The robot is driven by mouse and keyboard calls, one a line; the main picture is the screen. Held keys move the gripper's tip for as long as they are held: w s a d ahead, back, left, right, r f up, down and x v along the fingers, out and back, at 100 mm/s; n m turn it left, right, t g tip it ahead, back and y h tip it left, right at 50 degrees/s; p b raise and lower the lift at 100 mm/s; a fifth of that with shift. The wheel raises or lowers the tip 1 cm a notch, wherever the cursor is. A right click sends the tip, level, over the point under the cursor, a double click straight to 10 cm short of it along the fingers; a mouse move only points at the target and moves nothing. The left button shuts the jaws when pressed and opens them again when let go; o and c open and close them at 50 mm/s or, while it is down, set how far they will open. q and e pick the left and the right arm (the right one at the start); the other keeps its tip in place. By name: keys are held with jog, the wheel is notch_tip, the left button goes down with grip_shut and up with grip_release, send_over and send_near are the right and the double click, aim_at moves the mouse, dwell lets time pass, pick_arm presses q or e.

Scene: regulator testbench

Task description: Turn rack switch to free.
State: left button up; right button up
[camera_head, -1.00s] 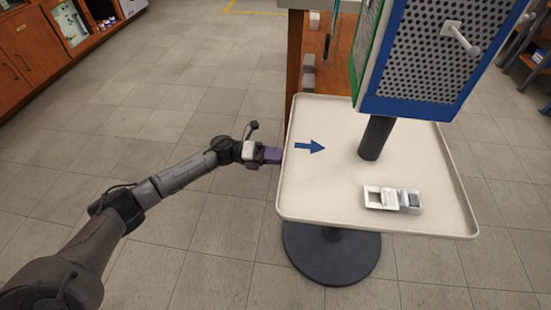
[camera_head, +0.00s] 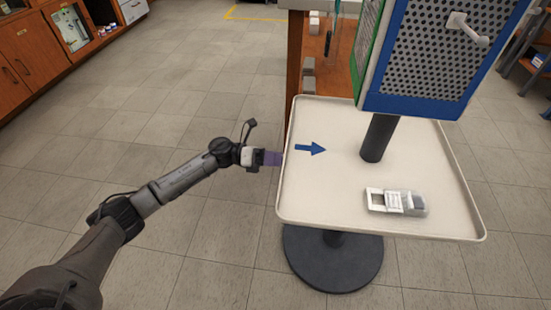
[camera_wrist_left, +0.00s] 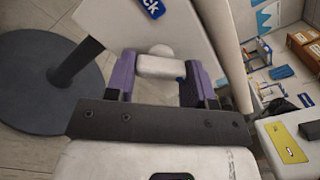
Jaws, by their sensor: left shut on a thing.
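My left gripper (camera_head: 274,158) is at the left edge of the cream tray table (camera_head: 455,231), with its purple fingers against or just below the rim. In the left wrist view the gripper (camera_wrist_left: 160,68) is shut on a white block-shaped handle (camera_wrist_left: 158,67), with a rounded white knob behind it. I take this handle to be the rack switch; the head view hides it. A blue label (camera_wrist_left: 153,7) in the wrist view shows only the letters "ck". My right gripper is out of view.
A perforated rack panel (camera_head: 435,60) with a blue border and a hook (camera_head: 468,28) stands on a dark post (camera_head: 378,138). A small white device (camera_head: 397,201) lies on the tray. The round black base (camera_head: 332,265) is below. The floor left of it is clear.

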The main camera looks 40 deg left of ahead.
pick_arm(q)
jog(key=o, duration=0.9)
jog(key=shift+p+v, duration=2.1)
jog(key=shift+v, duration=4.85)
jog(key=shift+w, duration=0.1)
